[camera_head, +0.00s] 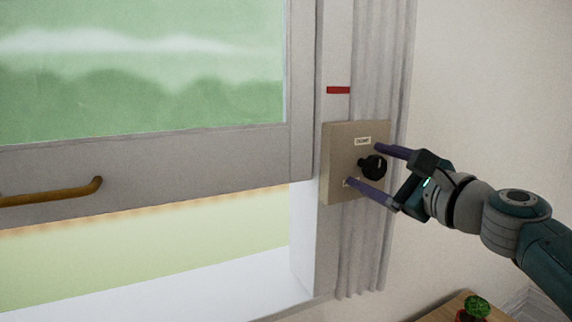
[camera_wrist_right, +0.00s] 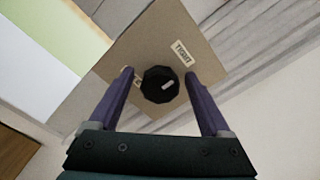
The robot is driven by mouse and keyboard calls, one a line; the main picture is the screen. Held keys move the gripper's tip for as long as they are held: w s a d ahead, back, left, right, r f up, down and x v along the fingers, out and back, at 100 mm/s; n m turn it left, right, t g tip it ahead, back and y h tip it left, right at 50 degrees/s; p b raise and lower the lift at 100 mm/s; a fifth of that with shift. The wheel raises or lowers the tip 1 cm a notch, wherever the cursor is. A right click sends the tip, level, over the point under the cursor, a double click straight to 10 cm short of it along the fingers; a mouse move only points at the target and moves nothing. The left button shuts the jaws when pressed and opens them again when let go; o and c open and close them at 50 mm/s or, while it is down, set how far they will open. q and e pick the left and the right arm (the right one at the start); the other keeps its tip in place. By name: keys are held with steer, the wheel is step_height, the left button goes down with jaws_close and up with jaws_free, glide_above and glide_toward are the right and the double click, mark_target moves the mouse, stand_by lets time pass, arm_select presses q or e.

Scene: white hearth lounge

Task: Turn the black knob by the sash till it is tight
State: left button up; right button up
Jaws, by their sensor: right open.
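The black knob (camera_head: 374,167) sits on a beige plate (camera_head: 342,140) fixed beside the sash window. In the right wrist view the knob (camera_wrist_right: 160,84) has a pale pointer mark, directed toward the right and slightly up, near a label reading TIGHT (camera_wrist_right: 182,52). A second label at the left is partly hidden by a finger. My right gripper (camera_head: 364,166) is open, with one purple finger above the knob and one below. In the right wrist view the fingers (camera_wrist_right: 162,88) stand on either side, apart from the knob. The sash (camera_head: 150,165) is raised, with a gap under it. My left gripper is not in view.
A wooden handle (camera_head: 50,193) is on the sash's lower rail. A red mark (camera_head: 338,90) is on the frame above the plate. Grey curtain folds (camera_head: 372,60) hang behind the plate. A small potted plant (camera_head: 476,308) stands on a wooden surface at the lower right.

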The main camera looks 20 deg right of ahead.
steer(key=s, duration=1)
steer(key=shift+d, duration=0.4)
steer(key=shift+p, duration=0.3)
